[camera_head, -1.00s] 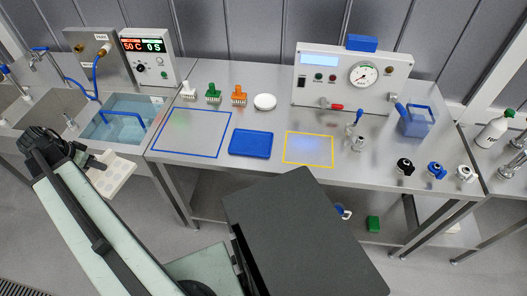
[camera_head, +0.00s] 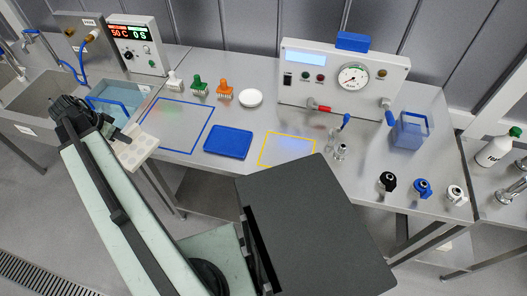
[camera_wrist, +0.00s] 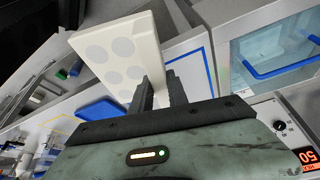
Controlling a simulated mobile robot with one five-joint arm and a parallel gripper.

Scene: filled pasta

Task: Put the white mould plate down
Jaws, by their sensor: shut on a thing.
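The white mould plate (camera_head: 134,147) has rows of round grey recesses. My gripper (camera_head: 125,138) is shut on one edge of it, at the table's front left. In the wrist view the plate (camera_wrist: 122,58) stands out from between my gripper's dark fingers (camera_wrist: 161,92), which hide its near edge. The blue-outlined area (camera_head: 210,128) on the steel table lies just right of the plate and looks empty. I cannot tell the plate's exact height; it appears held at or above the table's edge.
A blue tray (camera_head: 228,142) and a yellow-outlined area (camera_head: 287,149) lie to the right. White, green (camera_head: 199,86) and orange (camera_head: 224,90) stamps and a white disc (camera_head: 251,97) stand behind.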

